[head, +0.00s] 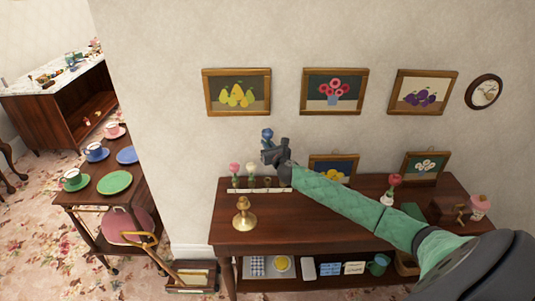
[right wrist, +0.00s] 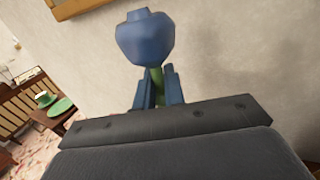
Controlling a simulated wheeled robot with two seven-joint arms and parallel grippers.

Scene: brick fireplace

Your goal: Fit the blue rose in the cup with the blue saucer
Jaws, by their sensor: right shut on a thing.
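My right gripper (head: 268,150) is shut on the blue rose (head: 267,134) and holds it upright above the back of the sideboard, near the wall. In the right wrist view the blue rose head (right wrist: 147,38) stands above the fingers (right wrist: 158,92), with its green stem between them. The cup (head: 94,149) on the blue saucer (head: 100,158) stands on the wooden cart at the left, well apart from the gripper. Any inside of this cup is too small to make out. My left gripper is not in view.
The cart also holds a pink-saucer cup (head: 112,128), a green-saucer cup (head: 72,176), a blue plate (head: 127,155) and a green plate (head: 115,182). The sideboard (head: 290,226) bears a white rack (head: 258,190) with roses and a brass candlestick (head: 244,216). A wall corner separates cart and sideboard.

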